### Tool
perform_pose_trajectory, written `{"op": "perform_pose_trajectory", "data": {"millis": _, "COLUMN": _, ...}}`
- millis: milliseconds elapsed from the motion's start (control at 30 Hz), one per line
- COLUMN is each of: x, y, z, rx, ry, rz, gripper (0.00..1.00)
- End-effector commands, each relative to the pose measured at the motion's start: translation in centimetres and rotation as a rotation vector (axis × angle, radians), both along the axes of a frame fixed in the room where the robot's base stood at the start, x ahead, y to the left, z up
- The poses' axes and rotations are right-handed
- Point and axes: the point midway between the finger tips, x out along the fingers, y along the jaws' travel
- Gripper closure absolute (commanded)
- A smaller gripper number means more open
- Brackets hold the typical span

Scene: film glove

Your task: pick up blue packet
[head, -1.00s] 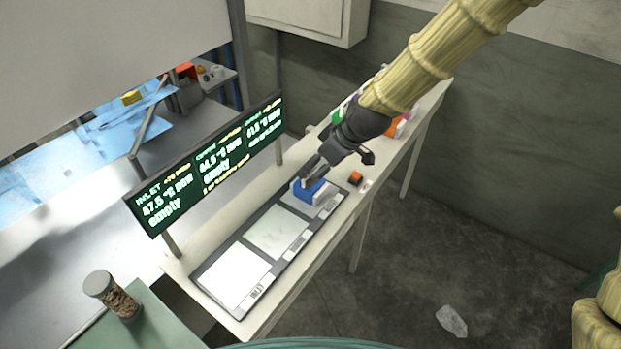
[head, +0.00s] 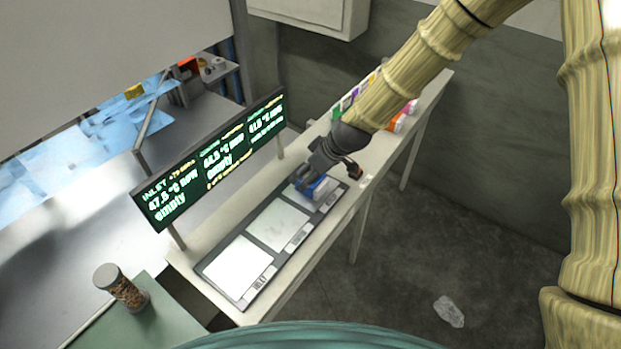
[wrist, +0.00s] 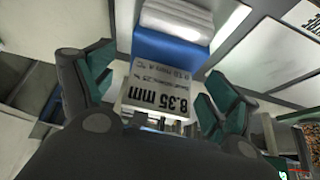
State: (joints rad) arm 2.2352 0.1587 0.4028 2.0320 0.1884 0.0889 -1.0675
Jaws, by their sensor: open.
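The blue packet (head: 320,188) lies on the far pad of a dark strip of pads (head: 240,262), partly hidden by my gripper (head: 312,180). In the wrist view the blue packet (wrist: 170,50) has a white roll-like end and shows between my fingers. A pale label reading "8.35 mm" (wrist: 158,90) is at its near side. My gripper (wrist: 155,92) is open, with one teal-padded finger on each side of the label. I cannot tell whether either finger touches the packet.
A dark display board (head: 212,158) stands on posts along the left side of the narrow bench (head: 190,262). Several coloured items (head: 398,118) stand at the bench's far end. A jar (head: 122,288) stands at lower left.

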Motion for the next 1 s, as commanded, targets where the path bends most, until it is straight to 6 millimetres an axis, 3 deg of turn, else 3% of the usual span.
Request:
{"op": "perform_pose_trajectory", "data": {"millis": 333, "x": 0.8, "y": 1.2, "z": -2.3, "rx": -0.001, "ry": 0.000, "rz": 0.001, "gripper": 0.12}}
{"op": "perform_pose_trajectory", "data": {"millis": 700, "x": 1.0, "y": 1.4, "z": -2.7, "rx": -0.001, "ry": -0.001, "rz": 0.000, "gripper": 0.12}}
{"op": "perform_pose_trajectory", "data": {"millis": 933, "x": 1.0, "y": 1.3, "z": -2.7, "rx": -0.001, "ry": -0.001, "rz": 0.000, "gripper": 0.54}}
{"op": "perform_pose_trajectory", "data": {"millis": 1000, "x": 1.0, "y": 1.3, "z": -2.7, "rx": -0.001, "ry": -0.001, "rz": 0.000, "gripper": 0.58}}
